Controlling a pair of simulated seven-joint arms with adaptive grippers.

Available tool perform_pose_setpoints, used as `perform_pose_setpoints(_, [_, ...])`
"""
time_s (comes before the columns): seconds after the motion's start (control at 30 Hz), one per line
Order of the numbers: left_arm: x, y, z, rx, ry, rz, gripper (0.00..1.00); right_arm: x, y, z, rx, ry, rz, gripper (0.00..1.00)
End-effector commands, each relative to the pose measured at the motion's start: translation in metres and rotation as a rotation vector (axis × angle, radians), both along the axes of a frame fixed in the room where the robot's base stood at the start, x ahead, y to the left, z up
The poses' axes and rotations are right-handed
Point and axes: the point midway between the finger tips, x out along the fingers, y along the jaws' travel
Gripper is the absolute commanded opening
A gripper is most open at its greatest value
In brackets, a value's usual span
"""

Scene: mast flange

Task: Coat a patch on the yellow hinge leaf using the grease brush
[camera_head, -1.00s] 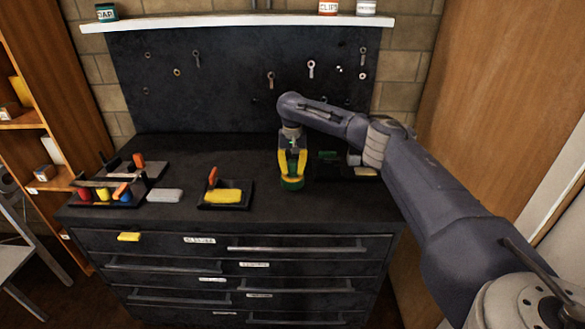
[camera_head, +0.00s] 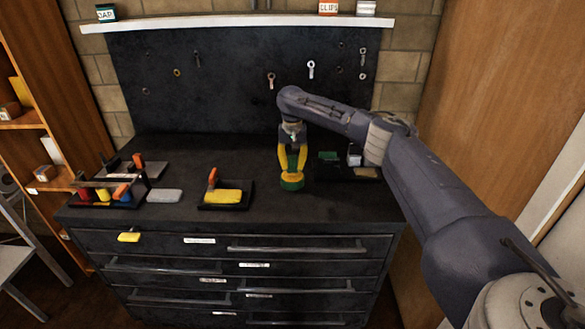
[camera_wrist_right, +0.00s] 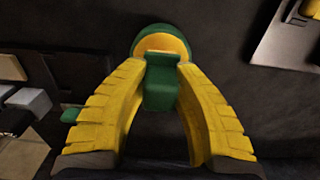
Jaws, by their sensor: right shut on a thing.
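My right gripper (camera_head: 292,172) has yellow fingers and points down over the right-middle of the dark cabinet top. It is shut on a green-handled tool (camera_head: 291,184) with a round green and yellow head, likely the grease brush. In the right wrist view the green handle (camera_wrist_right: 161,85) sits between the fingers, with the round head (camera_wrist_right: 163,42) beyond the fingertips. Bristles cannot be made out. A yellow slab (camera_head: 222,197) lies in a small black tray, and a yellow piece (camera_head: 129,237) is on the top drawer's front; I cannot tell which is the hinge leaf. My left gripper is out of view.
A black rack (camera_head: 128,203) with coloured items and orange-handled pieces stands at the left, beside a grey block (camera_head: 164,196). An orange-handled piece (camera_head: 212,178) stands at the yellow slab's tray. Another dark tray (camera_head: 340,176) is right of my gripper. The top between the trays is clear.

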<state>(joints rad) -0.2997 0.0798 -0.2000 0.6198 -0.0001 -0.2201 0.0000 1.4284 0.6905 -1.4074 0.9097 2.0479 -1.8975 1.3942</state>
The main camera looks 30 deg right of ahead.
Motion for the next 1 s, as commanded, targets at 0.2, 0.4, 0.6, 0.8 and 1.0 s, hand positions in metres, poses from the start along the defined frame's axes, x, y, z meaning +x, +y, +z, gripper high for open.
perform_pose_setpoints(0.2, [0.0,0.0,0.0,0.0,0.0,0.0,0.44,0.0,0.0,0.016,0.001,-0.002,0.0,0.01])
perform_pose_setpoints(0.4, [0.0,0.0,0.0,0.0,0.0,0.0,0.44,0.0,0.0,0.029,0.001,-0.002,0.001,0.01])
perform_pose_setpoints(0.6, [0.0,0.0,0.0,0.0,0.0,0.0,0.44,0.001,0.0,0.042,0.001,-0.002,0.0,0.01])
perform_pose_setpoints(0.8, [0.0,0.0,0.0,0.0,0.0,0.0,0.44,0.0,0.0,0.048,0.001,-0.002,0.0,0.01])
perform_pose_setpoints(1.0, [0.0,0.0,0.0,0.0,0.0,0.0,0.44,0.0,0.0,0.049,0.001,-0.001,0.0,0.01])
